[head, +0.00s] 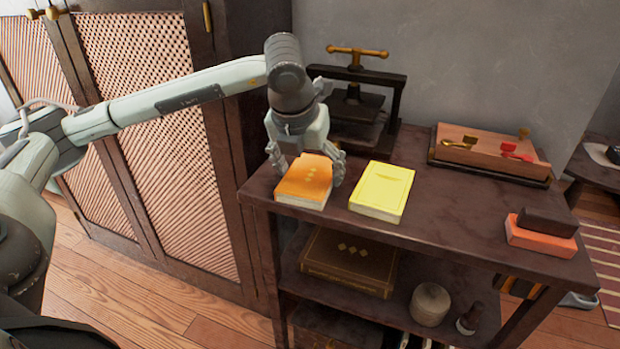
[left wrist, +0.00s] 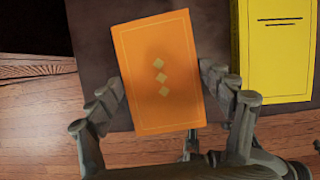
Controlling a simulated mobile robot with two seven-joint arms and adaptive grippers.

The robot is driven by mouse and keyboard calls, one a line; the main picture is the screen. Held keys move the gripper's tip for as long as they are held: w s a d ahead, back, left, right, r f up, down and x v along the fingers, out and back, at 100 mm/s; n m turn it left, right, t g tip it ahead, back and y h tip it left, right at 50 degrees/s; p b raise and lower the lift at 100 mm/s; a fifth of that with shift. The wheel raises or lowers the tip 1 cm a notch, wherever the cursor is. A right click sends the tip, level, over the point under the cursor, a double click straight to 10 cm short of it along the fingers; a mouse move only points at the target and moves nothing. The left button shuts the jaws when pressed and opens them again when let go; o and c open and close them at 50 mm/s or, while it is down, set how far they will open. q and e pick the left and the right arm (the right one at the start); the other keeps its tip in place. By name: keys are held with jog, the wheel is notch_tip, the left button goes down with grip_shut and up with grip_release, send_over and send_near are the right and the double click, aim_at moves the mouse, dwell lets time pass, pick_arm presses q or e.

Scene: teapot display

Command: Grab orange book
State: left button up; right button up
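In the left wrist view the orange book (left wrist: 158,75) lies between the two fingers of my left gripper (left wrist: 160,95). The fingers are spread wide, and small gaps seem to show beside the book. My right gripper is not in view.
A yellow book (head: 382,192) lies just right of the orange one. A dark press (head: 355,100) stands behind. A wooden box (head: 485,150) and stacked blocks (head: 542,232) are farther right. A cabinet (head: 150,130) stands left. The table's front middle is clear.

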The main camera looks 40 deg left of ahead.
pick_arm(q)
jog(key=c, duration=0.7)
jog(key=shift+r, duration=0.1)
